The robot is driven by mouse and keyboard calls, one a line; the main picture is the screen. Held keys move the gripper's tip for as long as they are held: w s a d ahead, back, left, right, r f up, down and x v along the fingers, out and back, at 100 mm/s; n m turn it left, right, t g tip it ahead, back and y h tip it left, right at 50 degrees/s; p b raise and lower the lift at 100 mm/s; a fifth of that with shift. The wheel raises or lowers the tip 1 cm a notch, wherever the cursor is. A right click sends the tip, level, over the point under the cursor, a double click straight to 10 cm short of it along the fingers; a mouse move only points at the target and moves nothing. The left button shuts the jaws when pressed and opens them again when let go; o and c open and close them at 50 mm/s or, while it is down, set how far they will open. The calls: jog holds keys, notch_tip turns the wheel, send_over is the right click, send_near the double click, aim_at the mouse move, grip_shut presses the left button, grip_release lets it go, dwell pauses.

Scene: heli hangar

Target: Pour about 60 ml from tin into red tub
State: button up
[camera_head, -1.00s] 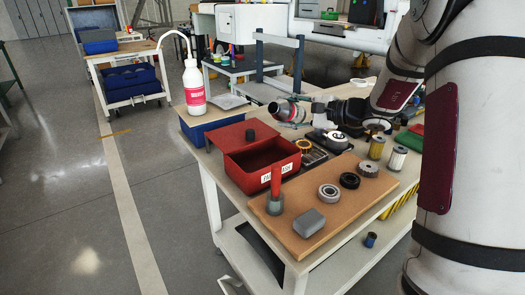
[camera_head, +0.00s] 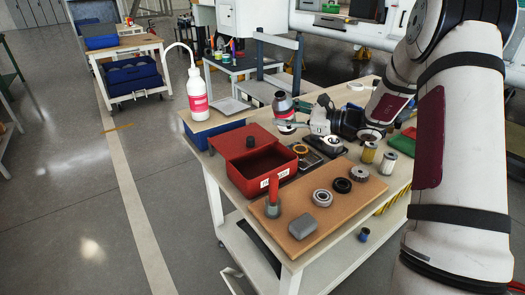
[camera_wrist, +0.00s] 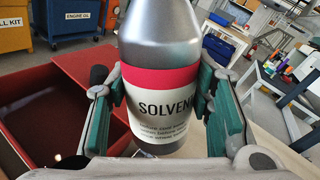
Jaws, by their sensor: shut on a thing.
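The tin (camera_head: 284,108) is a silver bottle with a red and white label; the wrist view reads "SOLVEN" on it (camera_wrist: 165,105). My gripper (camera_head: 297,117) is shut on the tin, with teal finger pads on both sides of it in the wrist view (camera_wrist: 162,108). The tin is about upright, above the table behind the red tub. The red tub (camera_head: 246,178) is an open box with a white label on its front, left of and nearer than the tin. The tub's red inside shows at the left of the wrist view (camera_wrist: 60,112). The tin's mouth is out of the wrist view.
A white squeeze bottle (camera_head: 197,97) stands left of the tub. A brown board (camera_head: 318,228) with bearings, a grey block and a red-handled tool lies in front. Two small cylinders (camera_head: 369,152) stand right. A black and white device (camera_head: 326,146) sits under my gripper.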

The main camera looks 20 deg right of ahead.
jog(key=m, duration=0.1)
jog(key=m+p, duration=0.1)
jog(key=m+y, duration=0.1)
jog(key=m, duration=0.1)
jog(key=shift+w+d+f+p, duration=0.2)
jog(key=shift+d+p, duration=0.05)
jog(key=shift+p, duration=0.15)
